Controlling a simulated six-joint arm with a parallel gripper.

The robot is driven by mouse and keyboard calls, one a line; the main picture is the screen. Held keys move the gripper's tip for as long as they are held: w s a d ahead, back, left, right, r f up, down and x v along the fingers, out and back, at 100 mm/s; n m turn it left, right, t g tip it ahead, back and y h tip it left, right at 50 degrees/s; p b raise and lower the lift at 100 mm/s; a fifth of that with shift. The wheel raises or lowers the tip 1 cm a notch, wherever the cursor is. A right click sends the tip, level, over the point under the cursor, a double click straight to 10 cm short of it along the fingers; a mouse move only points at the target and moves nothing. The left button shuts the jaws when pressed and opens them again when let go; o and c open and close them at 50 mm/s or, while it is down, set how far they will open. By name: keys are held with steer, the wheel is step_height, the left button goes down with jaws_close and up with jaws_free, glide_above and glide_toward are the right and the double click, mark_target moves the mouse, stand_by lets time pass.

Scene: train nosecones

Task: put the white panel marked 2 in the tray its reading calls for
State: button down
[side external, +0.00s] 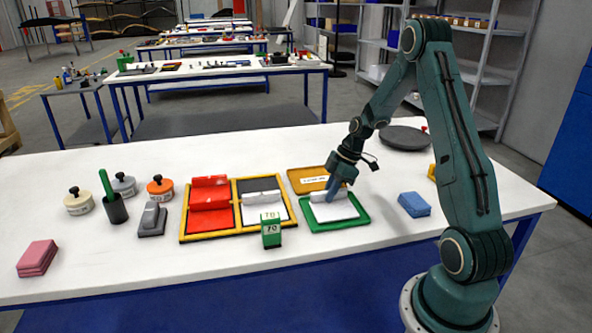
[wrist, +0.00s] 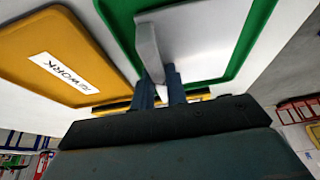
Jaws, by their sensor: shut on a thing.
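My gripper (side external: 333,188) is shut on a white panel (side external: 318,197) over the back part of the green tray (side external: 350,224), which has a pale floor. In the wrist view, my two blue fingers (wrist: 160,90) close on the near end of the white panel (wrist: 147,42), inside the outline of the green tray (wrist: 265,12). I cannot tell whether the panel touches the tray floor. No number is readable on it. Another white panel (side external: 260,197) lies in the dark right compartment of the yellow-edged frame (side external: 237,222). A small green block (side external: 271,231) reading 70 stands before that frame.
An orange-yellow tray (side external: 303,174) labelled REWORK in the wrist view (wrist: 50,25) adjoins the green tray. A blue block (side external: 414,204) lies to the right. Weights, a green-handled cup (side external: 115,207) and pink pads (side external: 37,257) are left.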

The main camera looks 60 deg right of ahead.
steer(key=shift+f, duration=0.2)
steer(key=c, duration=1.4)
jaws_free()
steer(key=shift+r, duration=0.2)
steer(key=v, duration=1.2)
steer(key=shift+w, duration=0.1)
